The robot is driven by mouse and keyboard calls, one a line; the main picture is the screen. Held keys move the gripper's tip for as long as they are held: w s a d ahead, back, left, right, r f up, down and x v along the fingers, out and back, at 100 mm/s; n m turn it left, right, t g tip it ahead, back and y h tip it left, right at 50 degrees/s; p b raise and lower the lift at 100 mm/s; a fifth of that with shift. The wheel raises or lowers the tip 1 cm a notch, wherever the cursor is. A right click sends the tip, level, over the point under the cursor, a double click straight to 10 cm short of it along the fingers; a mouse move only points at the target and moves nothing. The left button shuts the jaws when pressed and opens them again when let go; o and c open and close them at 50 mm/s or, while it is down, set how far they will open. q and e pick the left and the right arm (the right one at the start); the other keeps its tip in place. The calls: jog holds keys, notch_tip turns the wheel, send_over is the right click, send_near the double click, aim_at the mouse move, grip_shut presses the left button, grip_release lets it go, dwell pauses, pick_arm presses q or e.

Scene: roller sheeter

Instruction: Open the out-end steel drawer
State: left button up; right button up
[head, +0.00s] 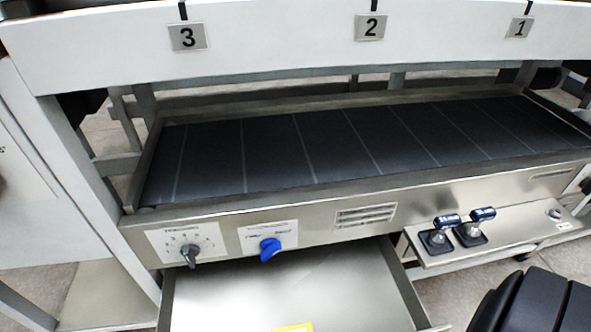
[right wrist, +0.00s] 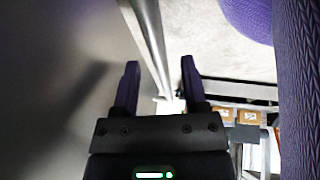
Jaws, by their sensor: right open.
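In the head view the steel drawer (head: 250,285) stands out from under the belt bed. Its bare, shiny floor and both side walls show; its front edge is cut off by the bottom of the picture. In the right wrist view my right gripper (right wrist: 160,64) is open, with two dark fingers. A thin metal rail (right wrist: 150,35) runs down between the fingertips, and I see no grip on it; it looks like an edge of the drawer, but I cannot be sure. My left gripper is in neither view.
Above the drawer are a black selector knob (head: 190,252), a blue knob (head: 269,249) and the dark belt (head: 330,145). Two levers (head: 455,228) stand on a steel shelf (head: 500,235) to the right. My dark arm fills the lower right corner.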

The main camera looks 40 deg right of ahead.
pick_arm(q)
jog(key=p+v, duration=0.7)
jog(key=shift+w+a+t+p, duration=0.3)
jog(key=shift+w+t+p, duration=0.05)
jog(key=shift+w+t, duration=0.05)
pick_arm(e)
jog(key=v, duration=1)
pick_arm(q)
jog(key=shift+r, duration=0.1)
